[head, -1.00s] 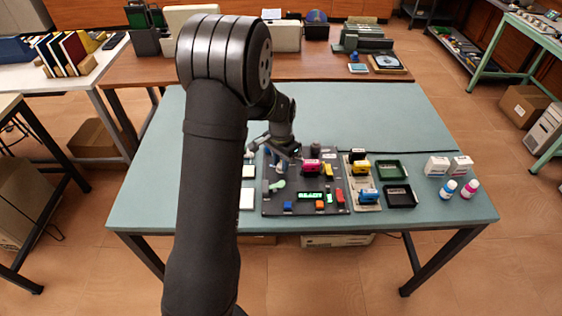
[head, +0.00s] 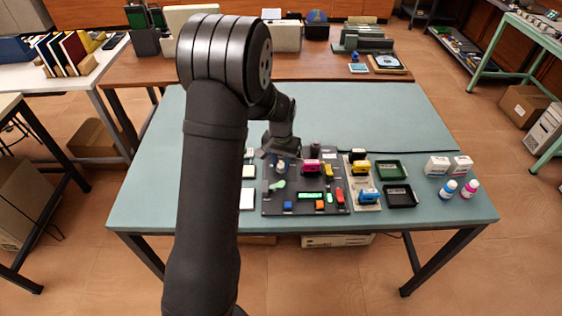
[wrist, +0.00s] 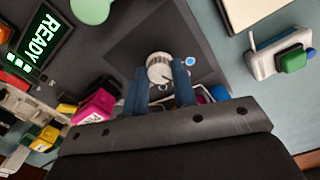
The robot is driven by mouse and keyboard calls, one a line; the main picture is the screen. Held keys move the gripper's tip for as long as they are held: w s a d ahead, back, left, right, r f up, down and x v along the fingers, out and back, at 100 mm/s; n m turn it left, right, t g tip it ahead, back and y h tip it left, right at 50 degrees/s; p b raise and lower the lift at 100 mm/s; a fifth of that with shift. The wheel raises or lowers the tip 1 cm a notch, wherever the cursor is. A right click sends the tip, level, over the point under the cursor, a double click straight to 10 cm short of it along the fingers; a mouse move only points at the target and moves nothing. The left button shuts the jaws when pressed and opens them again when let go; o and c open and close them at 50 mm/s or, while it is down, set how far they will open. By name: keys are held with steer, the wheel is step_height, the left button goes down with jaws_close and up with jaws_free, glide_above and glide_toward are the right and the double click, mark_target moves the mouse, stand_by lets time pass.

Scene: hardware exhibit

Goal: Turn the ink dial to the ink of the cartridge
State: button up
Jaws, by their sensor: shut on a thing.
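The ink dial (wrist: 159,68) is a pale ribbed knob on a dark raised plate. My gripper (wrist: 160,84) has its two blue fingers shut on the dial from either side. A blue dot (wrist: 190,61) shows beside the dial; the other ink marks are hidden or too small to tell. In the head view my gripper (head: 281,164) is low over the left back of the dark panel (head: 268,206). A magenta cartridge (head: 311,167) sits on the panel right of the gripper; it also shows in the wrist view (wrist: 96,106).
A lit display (wrist: 41,40) reads READY. Yellow and blue cartridges (head: 368,195) stand to the right, beside green (head: 391,179) and black trays (head: 400,206). Bottles (head: 469,189) stand farther right.

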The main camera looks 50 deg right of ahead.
mark_target(281, 165)
steer(key=shift+n, duration=0.6)
steer(key=o, duration=1)
step_height(281, 165, up, 18)
steer(key=shift+f, duration=0.25)
step_height(281, 165, down, 18)
steer(key=shift+r, duration=0.2)
stand_by(0.6)
steer(key=shift+r, duration=0.1)
